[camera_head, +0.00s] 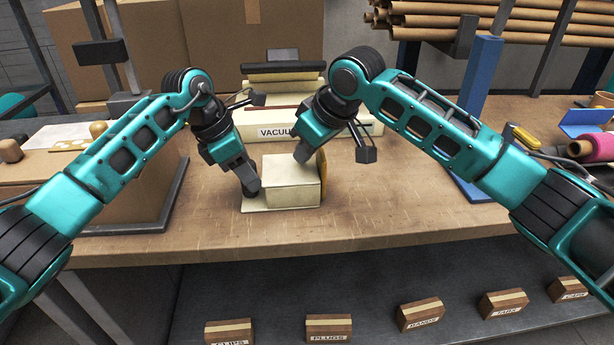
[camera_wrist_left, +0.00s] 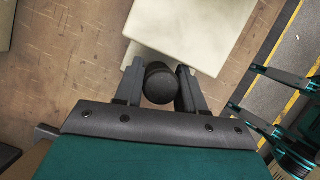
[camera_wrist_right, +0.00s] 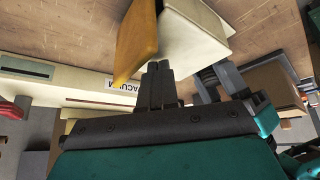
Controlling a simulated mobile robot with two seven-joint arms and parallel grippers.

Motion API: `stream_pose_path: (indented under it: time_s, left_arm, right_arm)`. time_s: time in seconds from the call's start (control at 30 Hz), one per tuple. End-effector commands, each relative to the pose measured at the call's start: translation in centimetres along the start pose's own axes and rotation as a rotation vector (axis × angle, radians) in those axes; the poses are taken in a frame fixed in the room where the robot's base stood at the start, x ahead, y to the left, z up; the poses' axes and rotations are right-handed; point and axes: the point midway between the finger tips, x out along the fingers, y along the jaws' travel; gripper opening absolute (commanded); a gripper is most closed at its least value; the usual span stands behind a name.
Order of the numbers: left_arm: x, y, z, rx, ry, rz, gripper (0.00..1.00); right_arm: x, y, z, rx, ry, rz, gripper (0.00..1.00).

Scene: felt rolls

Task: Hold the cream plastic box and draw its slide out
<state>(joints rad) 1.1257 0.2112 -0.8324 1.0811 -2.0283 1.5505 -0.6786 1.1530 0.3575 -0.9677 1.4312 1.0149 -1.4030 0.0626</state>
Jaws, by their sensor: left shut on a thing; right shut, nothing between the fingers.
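The cream plastic box (camera_head: 292,184) sits on the wooden workbench in front of the machine with the VACUUM label. A thin cream slide (camera_head: 256,208) shows at its left end, low down. My left gripper (camera_head: 251,191) is shut on a dark round knob (camera_wrist_left: 160,84) at that end of the slide. My right gripper (camera_head: 301,156) is shut and empty at the box's top back edge. In the right wrist view its closed fingers (camera_wrist_right: 160,66) are close to the box (camera_wrist_right: 195,42); I cannot tell whether they touch.
The vacuum machine (camera_head: 350,122) stands close behind the box. A blue post (camera_head: 480,100) and a pink roll (camera_head: 598,148) are at the right. The bench front is clear.

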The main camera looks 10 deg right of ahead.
Motion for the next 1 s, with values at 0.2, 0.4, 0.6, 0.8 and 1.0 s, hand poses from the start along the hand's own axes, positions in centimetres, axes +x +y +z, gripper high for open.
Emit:
stream_pose_path:
  time_s: [0.2,0.4,0.6,0.8,1.0]
  left_arm:
    - [0.2,-0.1,-0.2,-0.001,0.005,-0.004,0.0]
    - [0.2,-0.1,-0.2,-0.002,0.005,-0.003,0.0]
    - [0.2,-0.1,-0.2,-0.002,0.005,-0.003,0.0]
    - [0.2,-0.1,-0.2,-0.002,0.005,-0.003,0.0]
    - [0.2,0.0,-0.2,-0.002,0.005,-0.003,0.0]
  right_arm:
    - [0.0,0.2,0.2,0.0,0.0,0.0,0.0]
    - [-0.3,0.9,0.8,0.002,-0.001,0.001,0.0]
    - [-0.6,1.6,1.4,0.002,-0.002,0.002,0.0]
    - [-0.9,2.2,1.9,0.001,-0.003,0.002,0.0]
    - [-1.2,2.9,2.6,0.003,-0.003,0.001,0.0]
